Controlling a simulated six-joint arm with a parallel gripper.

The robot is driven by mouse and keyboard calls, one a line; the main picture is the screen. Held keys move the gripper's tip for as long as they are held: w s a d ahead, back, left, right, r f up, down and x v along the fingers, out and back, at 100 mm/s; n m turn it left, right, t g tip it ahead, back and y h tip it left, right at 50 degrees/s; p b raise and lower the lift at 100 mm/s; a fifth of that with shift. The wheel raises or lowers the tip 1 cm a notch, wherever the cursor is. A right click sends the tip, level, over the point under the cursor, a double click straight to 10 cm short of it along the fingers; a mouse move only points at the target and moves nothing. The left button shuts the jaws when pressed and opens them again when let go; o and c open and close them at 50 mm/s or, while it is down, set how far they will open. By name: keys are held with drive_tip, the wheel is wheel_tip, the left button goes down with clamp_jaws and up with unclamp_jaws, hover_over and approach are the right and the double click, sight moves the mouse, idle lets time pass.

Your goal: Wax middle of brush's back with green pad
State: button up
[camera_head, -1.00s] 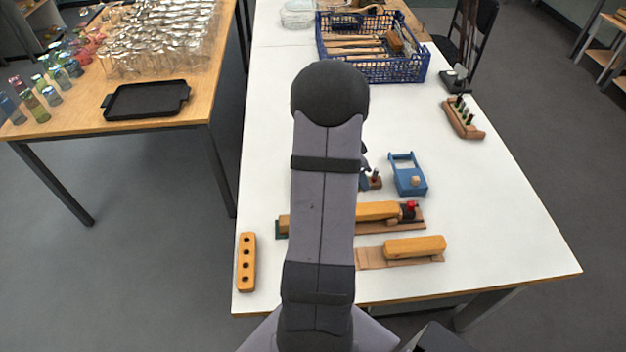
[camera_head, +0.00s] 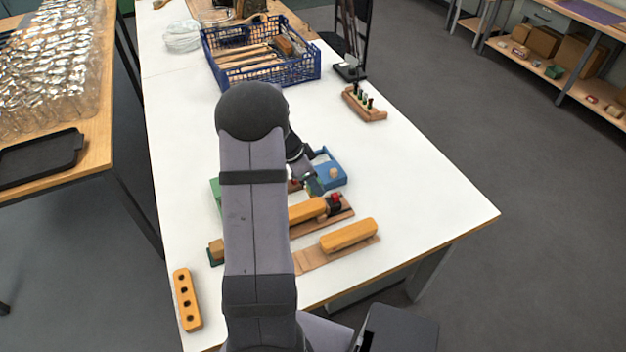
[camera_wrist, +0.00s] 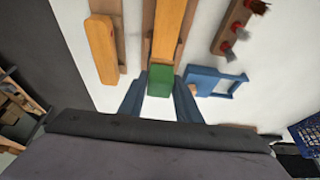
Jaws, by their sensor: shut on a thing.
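My gripper (camera_wrist: 158,105) is shut on a green pad (camera_wrist: 160,78), held between its two blue-grey fingers in the wrist view. The brush's back, a long yellow-orange block (camera_wrist: 171,30), runs away from the pad in that view. The pad overlaps its near end there; I cannot tell whether they touch. In the head view the brush's back (camera_head: 307,210) lies on a wooden board beside a red knob, partly hidden by my arm. My gripper (camera_head: 314,186) shows there near the blue box, just beyond the brush.
A second yellow-orange block (camera_head: 348,236) lies nearer on a flat board. A blue open box (camera_head: 333,176) is close to my gripper. A drilled block (camera_head: 187,300) lies at the left edge. A blue crate (camera_head: 262,72) stands at the back. The table's right side is clear.

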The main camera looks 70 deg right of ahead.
wheel_tip(320, 180, down, 4)
drive_tip(key=shift+f+b, duration=0.1)
drive_tip(key=shift+b, duration=0.75)
drive_tip(key=shift+f+b, duration=0.3)
drive_tip(key=shift+f, duration=0.6)
drive_tip(key=shift+w+a+r+p, duration=0.1)
drive_tip(key=shift+w+a+p, duration=0.2)
drive_tip(key=shift+w+a, duration=0.35)
drive_tip(key=shift+w+a+p, duration=0.95)
drive_tip(key=shift+w+a, duration=2.25)
drive_tip(key=shift+s+r+p, duration=0.1)
drive_tip(key=shift+r+p, duration=0.1)
drive_tip(key=shift+p, duration=0.4)
drive_tip(key=shift+s+d+f+b, duration=0.3)
drive_tip(key=shift+s+d+b, duration=0.15)
drive_tip(key=shift+d, duration=0.1)
drive_tip(key=shift+s+d+b, duration=0.85)
drive_tip(key=shift+s+d, duration=2.35)
drive_tip(key=shift+s+d+r, duration=0.15)
drive_tip(key=shift+r, duration=0.1)
drive_tip(key=shift+r+p, duration=1.7)
drive_tip(key=shift+r, duration=2.2)
